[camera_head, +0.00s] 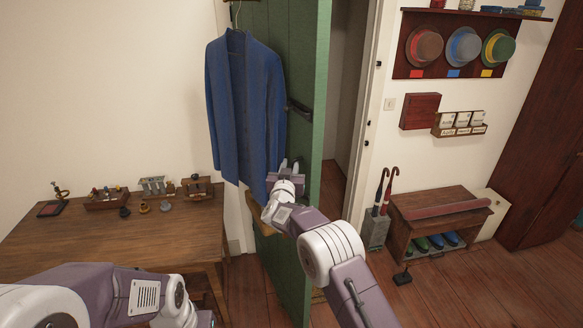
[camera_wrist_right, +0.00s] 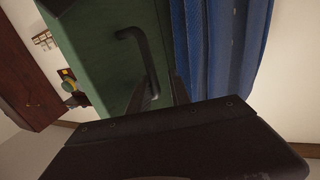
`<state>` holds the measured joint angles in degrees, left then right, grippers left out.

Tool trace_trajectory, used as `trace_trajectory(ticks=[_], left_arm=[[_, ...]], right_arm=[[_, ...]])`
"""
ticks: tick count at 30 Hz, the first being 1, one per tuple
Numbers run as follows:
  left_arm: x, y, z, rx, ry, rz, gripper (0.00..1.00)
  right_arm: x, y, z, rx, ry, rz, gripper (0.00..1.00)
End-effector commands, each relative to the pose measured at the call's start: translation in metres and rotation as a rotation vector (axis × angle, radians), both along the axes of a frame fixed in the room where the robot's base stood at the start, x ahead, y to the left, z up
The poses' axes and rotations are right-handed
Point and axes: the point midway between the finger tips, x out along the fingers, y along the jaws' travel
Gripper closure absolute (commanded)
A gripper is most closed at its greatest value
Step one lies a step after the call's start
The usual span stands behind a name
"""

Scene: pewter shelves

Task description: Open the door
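The green door (camera_head: 308,190) stands ajar, with a dark gap and hallway floor showing between its edge and the white frame (camera_head: 363,120). Its dark lever handle (camera_head: 298,107) is near the door's free edge; it also shows in the right wrist view (camera_wrist_right: 143,52). My right gripper (camera_head: 290,164) is open and empty in front of the door, below the handle in the head view. In the wrist view its fingers (camera_wrist_right: 160,93) point toward the handle, whose end shows between them; contact cannot be told. My left arm is at the bottom left; its fingers are out of view.
A blue jacket (camera_head: 245,105) hangs on the door, left of the handle. A wooden table (camera_head: 110,240) with small items stands at left. An umbrella stand (camera_head: 375,234) and shoe bench (camera_head: 435,215) are right of the doorway. Open floor lies at front right.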

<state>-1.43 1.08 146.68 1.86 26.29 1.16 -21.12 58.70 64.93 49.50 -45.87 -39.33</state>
Motion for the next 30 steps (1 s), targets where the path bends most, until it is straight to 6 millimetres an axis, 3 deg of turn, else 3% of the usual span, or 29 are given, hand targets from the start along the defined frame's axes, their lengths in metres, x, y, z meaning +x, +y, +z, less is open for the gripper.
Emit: trace_trajectory(ticks=[1,23,30], left_arm=[[0.000,0.000,0.001,0.000,0.000,0.000,0.59],[0.000,0.000,0.000,0.000,0.000,0.000,0.59],[0.000,0.000,-0.011,0.000,0.000,0.000,0.59]], right_arm=[[0.000,-0.002,0.006,0.001,-0.011,-0.006,0.68],[0.000,-0.002,0.000,0.001,-0.001,-0.005,0.68],[-0.020,0.003,-0.003,0.000,0.001,-0.004,0.68]])
